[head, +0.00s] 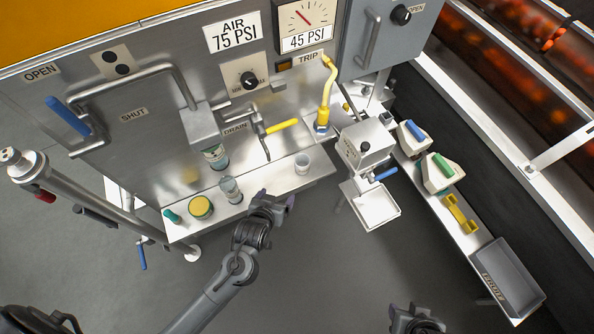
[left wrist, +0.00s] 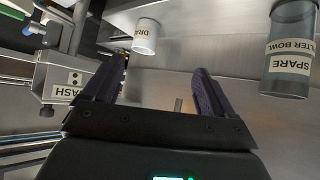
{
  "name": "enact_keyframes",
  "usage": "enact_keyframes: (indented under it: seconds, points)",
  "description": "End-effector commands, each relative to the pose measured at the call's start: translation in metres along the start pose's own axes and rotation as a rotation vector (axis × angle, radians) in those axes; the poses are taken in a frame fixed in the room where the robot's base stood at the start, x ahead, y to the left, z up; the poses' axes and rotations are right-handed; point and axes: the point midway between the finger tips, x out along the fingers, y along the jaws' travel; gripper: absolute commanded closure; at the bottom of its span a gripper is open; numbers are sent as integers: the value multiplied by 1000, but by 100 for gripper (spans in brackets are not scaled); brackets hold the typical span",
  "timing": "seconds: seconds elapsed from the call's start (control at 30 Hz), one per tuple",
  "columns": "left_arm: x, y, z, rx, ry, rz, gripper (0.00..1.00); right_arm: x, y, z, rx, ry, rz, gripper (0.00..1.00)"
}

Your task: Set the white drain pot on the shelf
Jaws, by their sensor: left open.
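The white drain pot (head: 302,164) stands near the right end of the metal shelf (head: 268,176), below the yellow drain handle. In the left wrist view, which looks upside down, the drain pot (left wrist: 145,38) shows its label beyond the fingers. My left gripper (head: 276,201) is open and empty, just in front of the shelf edge. Its two dark fingers (left wrist: 158,68) are spread, with the pot ahead of them and apart from them. My right gripper (head: 416,320) shows only partly at the bottom edge, and its jaws cannot be made out.
A spare filter bowl (head: 231,190) stands on the shelf left of the pot and also shows in the left wrist view (left wrist: 290,72). A yellow-topped round item (head: 201,207) and a green-capped item (head: 172,216) are farther left. A white tray (head: 376,206) is at right.

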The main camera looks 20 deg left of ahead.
Motion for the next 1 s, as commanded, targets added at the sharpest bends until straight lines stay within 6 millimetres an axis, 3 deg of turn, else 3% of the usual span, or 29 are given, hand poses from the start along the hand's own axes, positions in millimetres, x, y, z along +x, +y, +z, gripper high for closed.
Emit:
enact_keyframes:
  seconds: [0.03,0.1,0.3,0.53,1.0]
  points:
    - [32,5,12,-9,52,-16,14,27,-2,9,0,-1,-1,57]
    - [60,11,14,-16,129,-42,14,46,-2,15,0,-1,-2,57]
    - [113,28,8,-10,298,-97,14,86,-3,28,0,-3,-1,57]
    - [136,37,-3,3,383,-124,14,104,-3,32,0,0,0,57]
    - [182,32,-24,6,389,-126,14,127,-2,39,-6,4,5,57]
